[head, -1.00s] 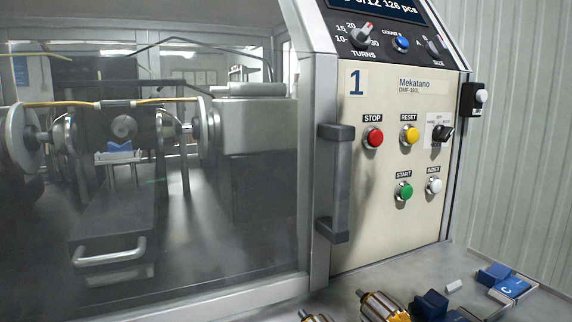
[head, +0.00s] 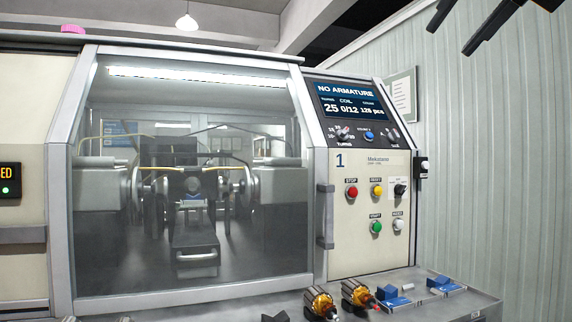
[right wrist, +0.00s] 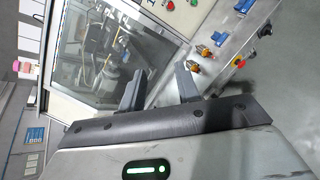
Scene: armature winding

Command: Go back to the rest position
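My right gripper (head: 449,40) shows at the top right of the head view, raised in front of the ribbed wall. Its two dark fingers are apart with nothing between them. The right wrist view also shows the gripper (right wrist: 158,72) open and empty, with the machine and shelf beyond.
Two copper-wound armatures, one left (head: 320,303) and one right (head: 357,293), rest on the metal shelf (head: 470,302). The panel carries buttons, including a green START (head: 376,227). Space before the wall is free.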

